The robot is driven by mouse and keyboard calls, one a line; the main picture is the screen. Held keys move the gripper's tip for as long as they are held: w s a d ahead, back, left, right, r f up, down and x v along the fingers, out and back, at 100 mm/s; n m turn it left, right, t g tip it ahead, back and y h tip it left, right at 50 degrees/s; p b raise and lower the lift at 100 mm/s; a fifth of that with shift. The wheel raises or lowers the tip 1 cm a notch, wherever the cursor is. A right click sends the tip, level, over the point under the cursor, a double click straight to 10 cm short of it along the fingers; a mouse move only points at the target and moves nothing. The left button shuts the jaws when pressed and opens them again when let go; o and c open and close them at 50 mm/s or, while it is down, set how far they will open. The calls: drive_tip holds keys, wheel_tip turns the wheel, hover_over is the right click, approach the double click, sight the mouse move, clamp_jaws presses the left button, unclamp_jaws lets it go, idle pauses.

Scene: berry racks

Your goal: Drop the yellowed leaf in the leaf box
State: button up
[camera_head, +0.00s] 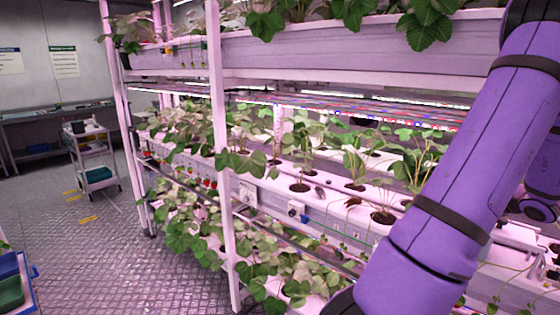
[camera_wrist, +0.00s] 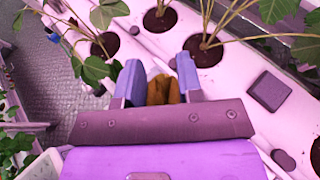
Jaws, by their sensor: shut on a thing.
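In the wrist view my gripper (camera_wrist: 158,72) is shut on a brownish-yellow leaf (camera_wrist: 163,90), which shows between its two blue-grey fingers. The gripper is above the pale planting gutter, near the base of several plants. In the head view my arm crosses the right side and runs out at the bottom, so the gripper is out of that view. No box marked as the leaf box can be made out. A blue tray with a green container (camera_head: 10,290) is cut off at the lower left of the head view.
Strawberry plants stand in round holes of the gutter (camera_head: 275,190). A white rack post (camera_head: 224,150) rises left of my arm. A white cart (camera_head: 95,160) stands in the aisle; the aisle floor (camera_head: 80,260) is mostly clear.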

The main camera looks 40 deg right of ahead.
drive_tip(key=o, duration=1)
drive_tip(key=shift+c, duration=0.2)
drive_tip(key=v, duration=1.1)
